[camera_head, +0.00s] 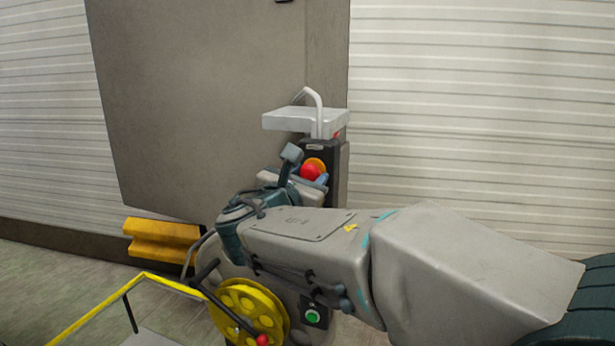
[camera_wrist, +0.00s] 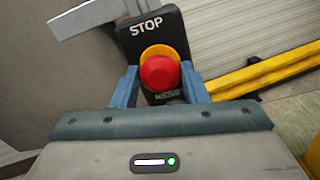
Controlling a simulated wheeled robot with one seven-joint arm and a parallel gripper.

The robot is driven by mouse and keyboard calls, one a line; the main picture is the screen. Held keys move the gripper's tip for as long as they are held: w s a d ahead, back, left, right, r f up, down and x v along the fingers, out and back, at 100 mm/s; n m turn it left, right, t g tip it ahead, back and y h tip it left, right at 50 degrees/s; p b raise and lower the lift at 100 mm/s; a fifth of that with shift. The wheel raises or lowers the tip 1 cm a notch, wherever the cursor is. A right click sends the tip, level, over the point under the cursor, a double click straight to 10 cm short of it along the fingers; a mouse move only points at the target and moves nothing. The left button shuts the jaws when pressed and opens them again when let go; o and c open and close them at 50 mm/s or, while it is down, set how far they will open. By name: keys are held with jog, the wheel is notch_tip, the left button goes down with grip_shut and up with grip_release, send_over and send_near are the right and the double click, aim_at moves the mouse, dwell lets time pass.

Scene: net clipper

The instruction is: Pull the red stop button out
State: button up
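The red stop button (camera_wrist: 160,73) is a round red knob on a yellow collar (camera_wrist: 159,51). It sits on a black box (camera_wrist: 130,38) lettered STOP. In the wrist view my gripper (camera_wrist: 158,84) has its two blue fingers spread, one on each side of the button, with gaps showing between fingers and button. In the head view the red button (camera_head: 311,172) shows near the end of my arm, with my gripper (camera_head: 306,170) around it and partly hidden by my wrist. I cannot tell how deep the fingertips reach along the button.
A light grey tray (camera_head: 291,118) with a bent white pipe (camera_head: 313,95) sits above the stop box. A grey panel (camera_head: 200,110) stands behind on the left. Below are a yellow barrier (camera_head: 162,240), a yellow wheel (camera_head: 249,310) and a green button (camera_head: 312,318).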

grip_shut()
jog(key=shift+s+a+b, duration=0.2)
jog(key=shift+s+b, duration=0.2)
jog(key=shift+s, duration=0.2)
jog(key=o, duration=0.6)
grip_release()
jog(key=shift+c, duration=0.2)
jog(key=shift+s, duration=0.1)
jog(key=b+v, duration=0.2)
jog(key=v, duration=1.2)
